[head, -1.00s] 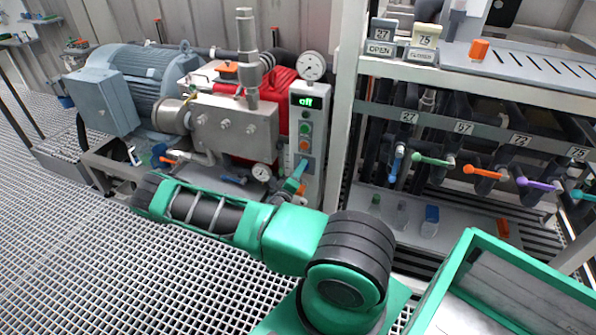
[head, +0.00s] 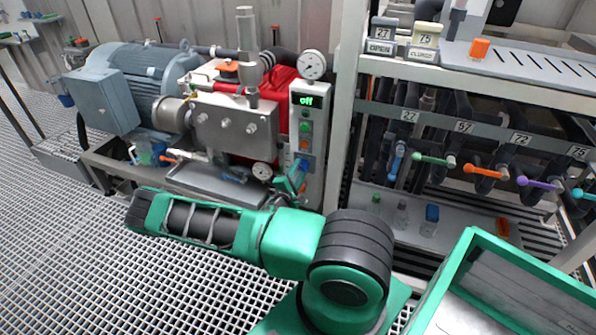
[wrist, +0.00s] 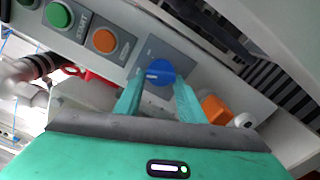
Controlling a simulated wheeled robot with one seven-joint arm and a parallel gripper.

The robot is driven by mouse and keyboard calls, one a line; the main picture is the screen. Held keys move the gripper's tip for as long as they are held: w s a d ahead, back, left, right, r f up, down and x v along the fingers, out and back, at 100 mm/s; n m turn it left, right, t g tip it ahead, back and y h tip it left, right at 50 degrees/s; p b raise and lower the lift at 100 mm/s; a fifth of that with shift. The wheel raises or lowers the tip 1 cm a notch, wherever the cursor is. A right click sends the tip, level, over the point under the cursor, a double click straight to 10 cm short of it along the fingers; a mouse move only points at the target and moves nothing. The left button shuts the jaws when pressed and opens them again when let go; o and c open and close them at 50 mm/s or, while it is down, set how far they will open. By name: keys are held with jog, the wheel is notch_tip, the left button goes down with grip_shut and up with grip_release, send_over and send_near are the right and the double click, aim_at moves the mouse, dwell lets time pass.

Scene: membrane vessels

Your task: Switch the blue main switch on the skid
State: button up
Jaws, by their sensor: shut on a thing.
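The skid's grey control panel (head: 316,145) stands upright with a small green display (head: 306,101) that reads "off". The blue main switch (wrist: 159,73) is a round knob with a white pointer mark, on a grey plate below the orange button. In the wrist view my gripper (wrist: 158,88) has one teal finger on each side of the knob, shut on it. In the head view my gripper (head: 299,174) is at the lower part of the panel, and the knob is mostly hidden by it.
A green button (wrist: 59,14) and an orange button (wrist: 104,40) sit beside the switch. A gauge (head: 313,65) tops the panel. The motor (head: 145,75) and pump are to the left. A rack with coloured valve handles (head: 432,160) stands to the right.

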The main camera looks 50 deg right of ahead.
jog(key=shift+a+f+n, duration=0.1)
jog(key=shift+f+n, duration=0.1)
jog(key=shift+n, duration=0.7)
jog(key=o, duration=0.9)
jog(key=shift+o, duration=0.7)
jog(key=shift+r, duration=0.1)
jog(key=v, duration=1)
jog(key=shift+a, duration=0.3)
